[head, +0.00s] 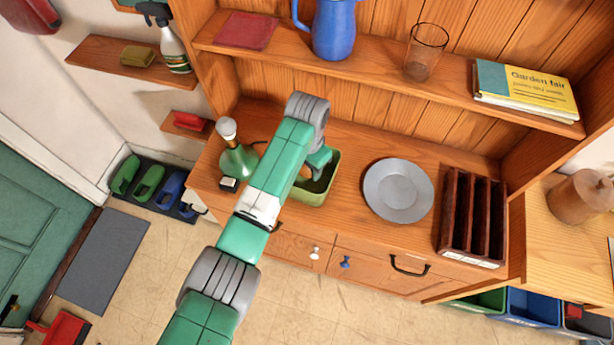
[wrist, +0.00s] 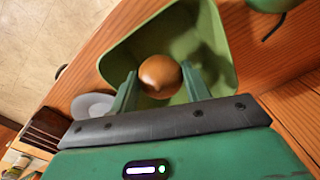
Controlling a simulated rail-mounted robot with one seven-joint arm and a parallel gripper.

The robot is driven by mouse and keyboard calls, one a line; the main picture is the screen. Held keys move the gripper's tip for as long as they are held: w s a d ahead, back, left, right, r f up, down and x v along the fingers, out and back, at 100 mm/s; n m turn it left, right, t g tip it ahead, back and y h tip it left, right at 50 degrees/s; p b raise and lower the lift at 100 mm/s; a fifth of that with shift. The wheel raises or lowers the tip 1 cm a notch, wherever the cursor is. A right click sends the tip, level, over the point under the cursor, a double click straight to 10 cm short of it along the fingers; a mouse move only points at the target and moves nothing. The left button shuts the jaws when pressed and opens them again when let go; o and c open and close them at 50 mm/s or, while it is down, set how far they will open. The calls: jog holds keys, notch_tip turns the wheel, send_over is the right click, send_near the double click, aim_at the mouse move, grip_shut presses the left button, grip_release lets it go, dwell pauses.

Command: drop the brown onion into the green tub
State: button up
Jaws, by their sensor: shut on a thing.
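The brown onion (wrist: 160,76) is round and sits between the two fingers of my gripper (wrist: 158,84) in the wrist view. My gripper is shut on it. The green tub (wrist: 206,32) lies behind the onion in that view, with the onion over its opening. In the head view the green tub (head: 327,191) stands on the wooden counter, partly hidden by my arm. Only a small bit of orange-brown shows beside my arm there. I cannot tell how far the onion is above the tub's floor.
A shelf above holds a blue jug (head: 334,28), a glass (head: 425,52) and books (head: 526,92).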

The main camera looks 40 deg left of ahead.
jog(key=shift+r, duration=0.1)
jog(key=o, duration=1.1)
notch_tip(320, 180, up, 8)
jog(key=shift+f+p, duration=0.1)
jog(key=shift+p, duration=0.4)
